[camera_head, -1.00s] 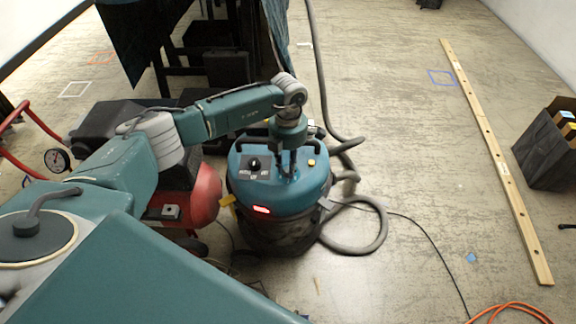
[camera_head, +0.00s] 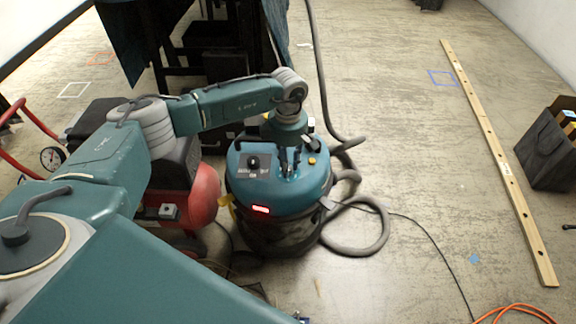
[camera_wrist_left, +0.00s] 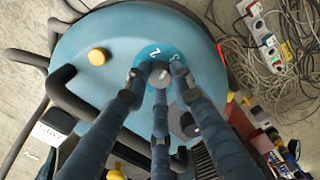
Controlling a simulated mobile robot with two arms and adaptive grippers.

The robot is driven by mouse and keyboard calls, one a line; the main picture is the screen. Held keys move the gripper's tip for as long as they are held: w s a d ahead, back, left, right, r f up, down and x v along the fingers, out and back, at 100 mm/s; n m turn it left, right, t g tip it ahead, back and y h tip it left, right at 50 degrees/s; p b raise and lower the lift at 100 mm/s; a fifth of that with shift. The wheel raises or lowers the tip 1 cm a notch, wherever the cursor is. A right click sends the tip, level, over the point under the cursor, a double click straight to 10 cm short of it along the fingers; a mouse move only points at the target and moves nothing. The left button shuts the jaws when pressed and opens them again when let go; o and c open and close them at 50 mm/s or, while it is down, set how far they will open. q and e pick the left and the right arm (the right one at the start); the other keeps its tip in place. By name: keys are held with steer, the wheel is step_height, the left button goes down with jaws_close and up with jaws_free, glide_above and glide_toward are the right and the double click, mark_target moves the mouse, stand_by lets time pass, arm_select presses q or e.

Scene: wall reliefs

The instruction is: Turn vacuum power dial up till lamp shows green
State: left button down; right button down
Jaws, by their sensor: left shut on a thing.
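The teal vacuum (camera_head: 318,200) stands on the floor in the middle of the head view. My left gripper (camera_head: 288,170) reaches down onto its lid. In the left wrist view my left gripper (camera_wrist_left: 158,82) has its fingers closed around a small grey power dial (camera_wrist_left: 160,74) with a white mark, on a blue disc with numerals. The fingers hide part of the scale. The lamp (camera_head: 261,210) on the vacuum's front glows red. A separate black knob (camera_head: 252,162) on a dark plate sits left of my gripper. My right gripper is out of view.
A yellow button (camera_wrist_left: 97,56) lies near the dial. The hose (camera_head: 372,249) curls on the floor right of the vacuum. A red compressor tank (camera_head: 205,192) stands close on the left. Cables and a power strip (camera_wrist_left: 265,38) lie beside the vacuum.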

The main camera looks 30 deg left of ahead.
arm_select(q)
steer(key=m, duration=0.2)
steer(key=shift+m+b, duration=0.3)
steer(key=shift+m, duration=0.3)
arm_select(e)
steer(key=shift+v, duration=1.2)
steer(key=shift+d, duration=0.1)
arm_select(q)
steer(key=c, duration=1.5)
jaws_free()
steer(key=shift+r, duration=0.1)
step_height(320, 180, up, 12)
steer(key=shift+f, duration=0.1)
steer(key=shift+d, duration=0.1)
